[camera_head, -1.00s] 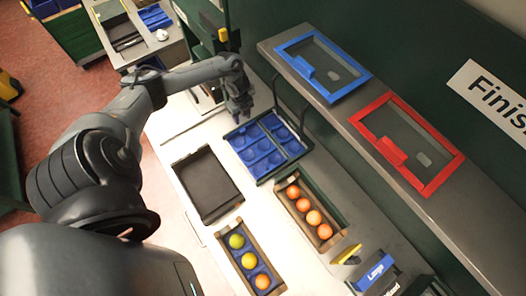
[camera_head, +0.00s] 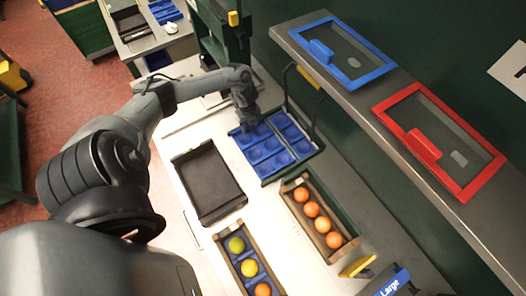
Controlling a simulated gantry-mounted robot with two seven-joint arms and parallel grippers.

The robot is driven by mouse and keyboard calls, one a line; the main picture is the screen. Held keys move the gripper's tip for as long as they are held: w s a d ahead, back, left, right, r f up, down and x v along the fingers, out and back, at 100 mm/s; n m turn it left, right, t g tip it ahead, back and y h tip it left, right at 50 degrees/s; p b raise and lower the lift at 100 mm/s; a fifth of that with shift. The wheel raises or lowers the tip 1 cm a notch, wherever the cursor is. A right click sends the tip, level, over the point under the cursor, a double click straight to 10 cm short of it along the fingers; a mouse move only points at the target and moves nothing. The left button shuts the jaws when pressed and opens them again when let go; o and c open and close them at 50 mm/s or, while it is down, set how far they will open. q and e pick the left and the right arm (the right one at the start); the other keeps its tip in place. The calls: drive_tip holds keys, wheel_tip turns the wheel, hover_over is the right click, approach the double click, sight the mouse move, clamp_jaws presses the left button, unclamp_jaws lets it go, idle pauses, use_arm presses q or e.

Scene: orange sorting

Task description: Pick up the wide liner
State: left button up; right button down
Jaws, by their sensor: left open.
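A wide blue liner (camera_head: 264,156) with several round hollows lies in a dark wire-handled carrier (camera_head: 266,183) at the back of the bench. A narrower blue liner (camera_head: 293,134) lies beside it on the right. My left gripper (camera_head: 249,124) points down at the far edge of the wide liner and hides part of that edge. It is open; its fingertips are small and dark, and I cannot tell whether they touch the liner. My right gripper is not in view.
An empty black tray (camera_head: 207,181) lies left of the carrier. A box of oranges (camera_head: 292,196) and a box with yellow-green and orange fruit (camera_head: 225,256) stand nearer. Blue (camera_head: 332,78) and red (camera_head: 464,193) framed lids rest on the right shelf.

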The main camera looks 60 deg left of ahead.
use_arm(q)
drive_tip(key=shift+f, duration=0.2)
clamp_jaws()
drive_tip(key=shift+r, duration=0.1)
